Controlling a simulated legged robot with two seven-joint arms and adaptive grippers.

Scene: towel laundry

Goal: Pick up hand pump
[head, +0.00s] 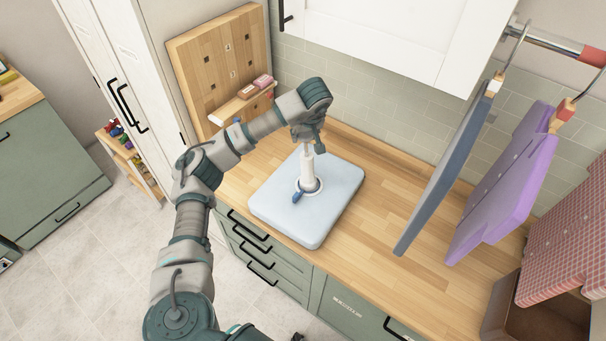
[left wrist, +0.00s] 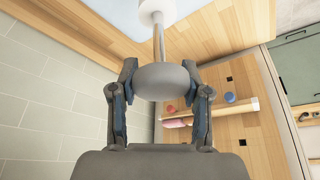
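The hand pump (head: 308,172) is a slim white upright cylinder with a grey rod on top and a blue part at its foot. It stands on a pale blue-white padded board (head: 335,215) on the wooden counter. My left gripper (head: 308,143) is directly above the pump, at its top. In the left wrist view, my left gripper's fingers (left wrist: 159,70) are open on either side of the pump's rounded grey handle (left wrist: 160,82). Whether the pads touch it is hard to tell. The gripper hides the handle in the head view. My right gripper is not in view.
A wooden pegboard (head: 222,65) with a small shelf stands behind on the left. Grey-blue (head: 445,165) and purple (head: 505,180) towels hang at right, beside a checked cloth (head: 570,230) over a box. The counter right of the board is clear.

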